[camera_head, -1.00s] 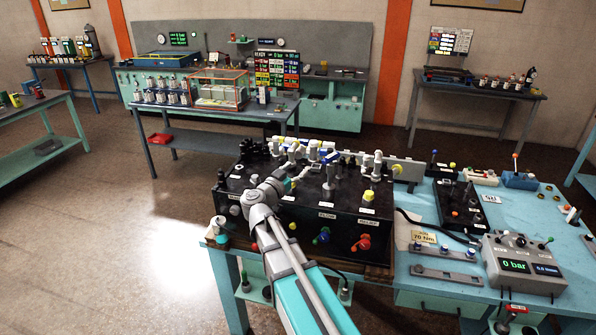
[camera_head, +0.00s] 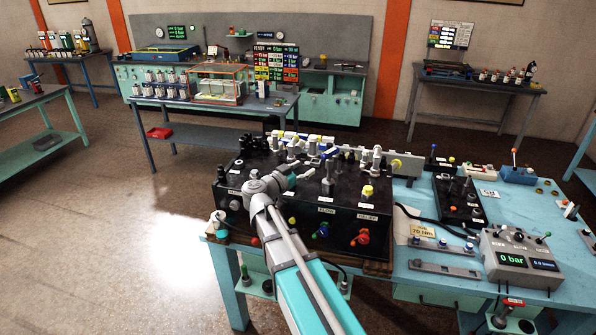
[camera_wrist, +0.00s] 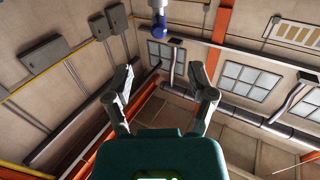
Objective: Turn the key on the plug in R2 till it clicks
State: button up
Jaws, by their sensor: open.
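The black manifold block (camera_head: 290,208) stands on the blue bench, with several fittings and plugs along its top. My gripper (camera_head: 308,176) is over its left-centre part, beside a dark grey upright fitting (camera_head: 328,180). In the wrist view my gripper (camera_wrist: 163,80) shows two spread fingers, open, with nothing between them. A blue and white cylindrical piece (camera_wrist: 160,22) shows at the top edge of that view, beyond the fingertips and apart from them. I cannot read an R2 label or make out the key, and my arm hides part of the block.
A yellow-capped fitting (camera_head: 367,191) stands right of my gripper. A grey gauge box (camera_head: 520,260) and a smaller black block (camera_head: 459,200) are on the right of the bench. A dark cable runs between the block and the bench's right part.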

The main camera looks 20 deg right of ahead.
aim_at(330, 154)
jog(key=x, duration=1.2)
jog(key=shift+w+d, duration=0.2)
jog(key=shift+d, duration=0.15)
grip_shut()
jog(key=shift+w, duration=0.1)
jog(key=shift+w+m+g+h, duration=0.1)
jog(key=shift+m+g+h, duration=0.3)
jog(key=shift+m+g, duration=0.45)
jog(key=m+g, duration=0.1)
jog(key=g, duration=0.1)
jog(key=m+g+h, duration=0.1)
jog(key=g, duration=0.2)
jog(key=shift+m, duration=0.35)
jog(key=shift+s, duration=0.2)
